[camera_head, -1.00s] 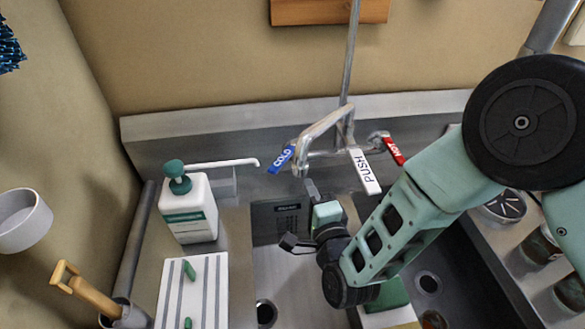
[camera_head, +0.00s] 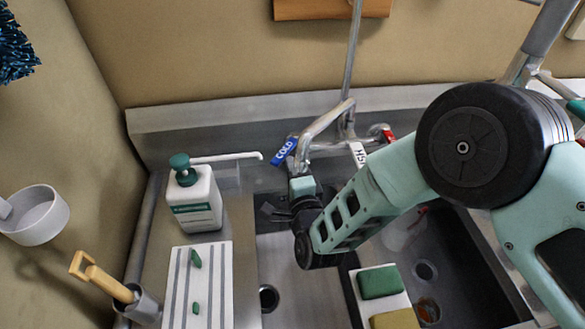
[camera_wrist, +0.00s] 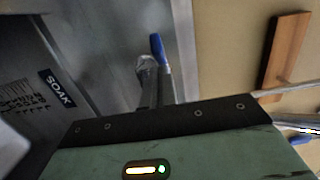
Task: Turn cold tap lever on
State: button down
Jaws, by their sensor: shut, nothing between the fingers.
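The cold tap lever (camera_head: 285,150), blue with "COLD" on it, sits at the left end of the chrome wall faucet (camera_head: 325,120). Its blue end also shows in the wrist view (camera_wrist: 157,47), just beyond my gripper's front. My gripper (camera_head: 293,170) is shut and empty, just below and slightly right of the blue lever, close to the faucet's left end. Its fingertips are hard to tell from the chrome, so I cannot tell if they touch the lever.
A white pump bottle (camera_head: 194,200) with a green top stands left of the sink. Beside it is a striped board (camera_head: 187,295) with green pieces. A green sponge (camera_head: 380,281) and a yellow sponge (camera_head: 395,318) lie at the sink. A wooden-handled tool (camera_head: 100,278) stands at left.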

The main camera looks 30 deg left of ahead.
jog(key=shift+s+a+m+t+h+b, duration=0.3)
jog(key=shift+a+b, duration=0.35)
jog(key=shift+b, duration=0.5)
jog(key=shift+s+a+m+t+h+b, duration=0.15)
jog(key=shift+a+m+t+h+b, duration=0.35)
jog(key=shift+b, duration=0.6)
jog(key=shift+f, duration=0.1)
